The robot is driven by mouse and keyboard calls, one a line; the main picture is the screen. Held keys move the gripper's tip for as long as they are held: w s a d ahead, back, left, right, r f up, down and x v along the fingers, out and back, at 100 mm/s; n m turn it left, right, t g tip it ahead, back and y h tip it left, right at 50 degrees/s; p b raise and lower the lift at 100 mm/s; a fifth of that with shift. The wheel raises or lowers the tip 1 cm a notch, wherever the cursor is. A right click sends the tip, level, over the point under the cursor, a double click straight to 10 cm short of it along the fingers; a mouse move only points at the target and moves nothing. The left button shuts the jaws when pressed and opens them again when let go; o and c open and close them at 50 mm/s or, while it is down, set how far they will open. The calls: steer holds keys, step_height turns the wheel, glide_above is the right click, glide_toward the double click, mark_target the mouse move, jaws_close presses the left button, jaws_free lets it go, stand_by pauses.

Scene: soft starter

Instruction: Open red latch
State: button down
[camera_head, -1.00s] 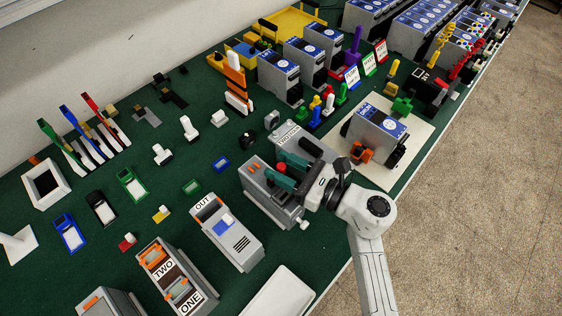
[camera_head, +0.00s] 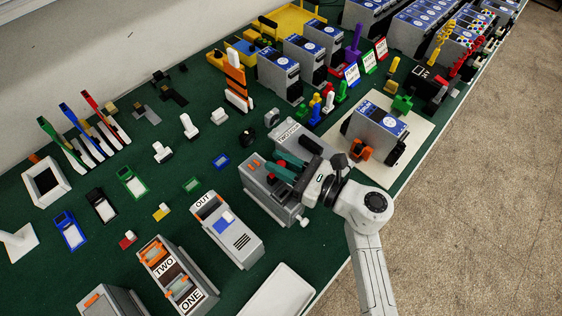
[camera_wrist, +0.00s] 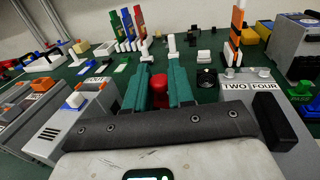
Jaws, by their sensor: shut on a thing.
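My gripper (camera_head: 278,166) has teal fingers and reaches over this box from the right. In the wrist view the red latch (camera_wrist: 159,88) sits between the two teal fingers (camera_wrist: 158,72), which are closed about it. The fingers partly hide the latch in the head view.
A grey OUT box (camera_head: 227,230) stands close in front of the latch box. A TWO/ONE box (camera_head: 177,283) is further left. A blue-topped unit (camera_head: 376,129) on a pale mat stands right of my gripper. Small coloured parts cover the green table.

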steer(key=g+b, duration=0.1)
steer(key=n+g+y+b, duration=0.1)
steer(key=b, duration=0.1)
steer(key=shift+w+a+f+n, duration=0.1)
steer(key=shift+w+f+n, duration=0.1)
steer(key=shift+f+n, duration=0.1)
steer(key=n+g+b, duration=0.1)
steer(key=b, duration=0.1)
steer(key=n+g+b, duration=0.1)
steer(key=g+b, duration=0.1)
steer(key=shift+w+a+g+y+b, duration=0.1)
steer(key=shift+a+g+y+b, duration=0.1)
steer(key=shift+g+y+b, duration=0.1)
steer(key=shift+a+r+n+g+b, duration=0.1)
steer(key=shift+r+n+g+b, duration=0.15)
steer(key=shift+n+g+b, duration=0.5)
steer(key=c, duration=1)
jaws_free()
steer(key=shift+c, duration=0.2)
steer(key=d+b, duration=0.3)
steer(key=d, duration=0.7)
steer(key=shift+s+d, duration=0.2)
steer(key=shift+d, duration=0.2)
